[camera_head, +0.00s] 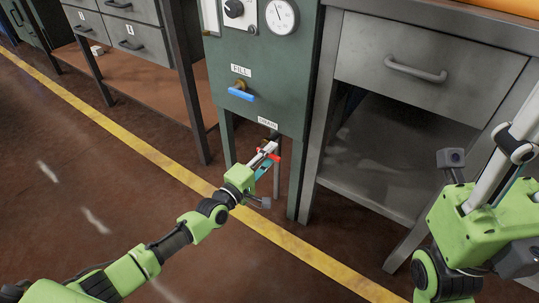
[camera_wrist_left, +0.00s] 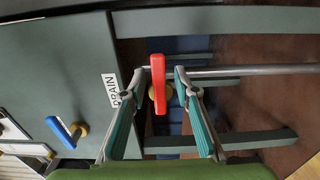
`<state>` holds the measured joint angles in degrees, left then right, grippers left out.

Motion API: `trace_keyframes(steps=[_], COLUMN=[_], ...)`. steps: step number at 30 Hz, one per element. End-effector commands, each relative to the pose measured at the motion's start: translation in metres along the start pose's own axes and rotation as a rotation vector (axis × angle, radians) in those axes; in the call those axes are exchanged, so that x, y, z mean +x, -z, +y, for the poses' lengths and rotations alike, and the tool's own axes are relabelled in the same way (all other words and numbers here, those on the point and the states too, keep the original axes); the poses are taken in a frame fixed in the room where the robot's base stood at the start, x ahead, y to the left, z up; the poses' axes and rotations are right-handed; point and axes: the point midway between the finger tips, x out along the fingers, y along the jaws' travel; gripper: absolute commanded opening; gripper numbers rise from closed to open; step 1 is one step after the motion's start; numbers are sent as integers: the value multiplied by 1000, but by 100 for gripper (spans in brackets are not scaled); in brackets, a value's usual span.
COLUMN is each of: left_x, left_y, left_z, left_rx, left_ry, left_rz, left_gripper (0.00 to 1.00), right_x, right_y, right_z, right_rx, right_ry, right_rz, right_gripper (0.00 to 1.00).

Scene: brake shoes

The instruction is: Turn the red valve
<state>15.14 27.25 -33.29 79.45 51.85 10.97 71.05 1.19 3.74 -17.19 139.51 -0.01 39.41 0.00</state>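The red valve handle (camera_wrist_left: 158,82) is a straight bar on a brass-coloured stem below the DRAIN label. In the left wrist view it stands between the two fingertips of my left gripper (camera_wrist_left: 160,76), with gaps visible on both sides. My left gripper is open. In the head view my left gripper (camera_head: 268,155) is at the valve under the green cabinet, and the red handle (camera_head: 276,150) is partly hidden by its fingers. My right gripper (camera_head: 492,180) is partly in view at the right edge; its fingertips are not clearly visible.
The green cabinet (camera_head: 262,60) carries a blue FILL valve (camera_head: 241,94), a dial and a gauge above DRAIN. A grey workbench (camera_head: 430,65) with a drawer stands close on the right. Cabinet legs flank the valve. The floor in front, crossed by a yellow line (camera_head: 130,142), is clear.

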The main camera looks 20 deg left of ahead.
Motion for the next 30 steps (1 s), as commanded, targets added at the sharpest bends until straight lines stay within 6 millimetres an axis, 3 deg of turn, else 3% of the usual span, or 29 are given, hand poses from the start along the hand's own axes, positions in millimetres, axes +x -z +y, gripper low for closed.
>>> trace_keyframes(steps=[11,24,30], left_x=[-6,-89,-114], left_y=[0,0,0], left_z=[0,-1,0], left_rx=[2,3,2], left_ry=[-1,2,0], left_rz=[0,0,0], left_gripper=[28,28,28], right_x=[1,0,0], right_y=[0,0,0], right_z=[1,0,0], right_rx=[-1,0,0], right_ry=[-1,-1,-1], right_rz=[4,1,1], right_gripper=[40,40,40])
